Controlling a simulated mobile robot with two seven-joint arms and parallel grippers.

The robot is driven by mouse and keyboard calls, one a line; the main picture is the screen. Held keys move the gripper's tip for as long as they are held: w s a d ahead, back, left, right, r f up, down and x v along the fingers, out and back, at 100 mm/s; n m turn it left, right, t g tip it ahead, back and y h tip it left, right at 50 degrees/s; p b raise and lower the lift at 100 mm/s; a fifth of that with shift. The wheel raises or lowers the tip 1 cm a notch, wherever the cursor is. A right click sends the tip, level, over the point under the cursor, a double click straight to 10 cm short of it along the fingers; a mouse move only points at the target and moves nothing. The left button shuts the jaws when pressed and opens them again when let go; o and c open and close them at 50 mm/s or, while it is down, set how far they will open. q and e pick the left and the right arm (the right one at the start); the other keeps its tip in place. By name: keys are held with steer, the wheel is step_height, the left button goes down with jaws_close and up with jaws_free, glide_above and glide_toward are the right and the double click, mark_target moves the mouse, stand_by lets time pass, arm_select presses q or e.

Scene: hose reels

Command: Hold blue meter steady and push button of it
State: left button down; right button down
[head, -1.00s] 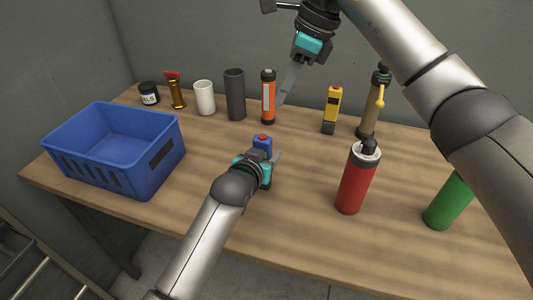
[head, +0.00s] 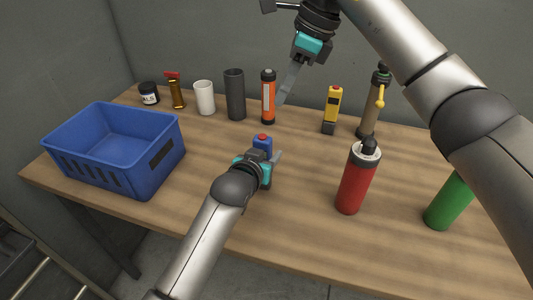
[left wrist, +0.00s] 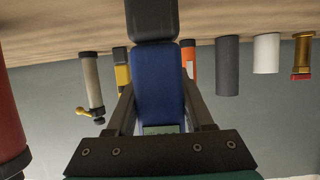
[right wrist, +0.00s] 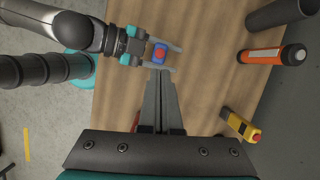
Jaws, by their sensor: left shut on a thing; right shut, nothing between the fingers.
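The blue meter (head: 263,143), with a red button (head: 262,136) on top, stands upright near the table's middle. In the left wrist view its blue body (left wrist: 156,78) and dark base show between my left fingers. My left gripper (head: 273,161) is shut on it from the front. The right wrist view shows the meter from above (right wrist: 162,54), its red button uncovered between the left fingers. My right gripper (head: 281,101) is shut and empty, raised and apart from the meter. In the right wrist view its closed fingertips (right wrist: 160,76) appear just below the meter.
A blue crate (head: 162,157) stands at the left. A yellow meter (head: 332,110), an orange flashlight (head: 268,98), a dark cylinder (head: 235,95) and a white cup (head: 204,98) line the back. A red bottle (head: 356,183) and a green cylinder (head: 448,203) stand at the right.

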mark_target(268, 139)
stand_by(0.5)
steer(key=shift+w+a+f+n+t+y, duration=0.1)
steer(key=shift+a+f+n+t+y, duration=0.6)
steer(key=shift+f, duration=0.5)
steer(key=shift+s+a+f+n+t+y, duration=0.1)
steer(key=shift+a+f+n+t+y, duration=0.3)
steer(key=shift+f+t, duration=0.7)
steer(key=shift+w+a+f+n+t+y, duration=0.1)
steer(key=shift+a+f+n+t+y, duration=0.4)
steer(key=shift+f, duration=0.85)
steer(key=shift+d+f, duration=0.1)
steer(key=shift+d, duration=0.05)
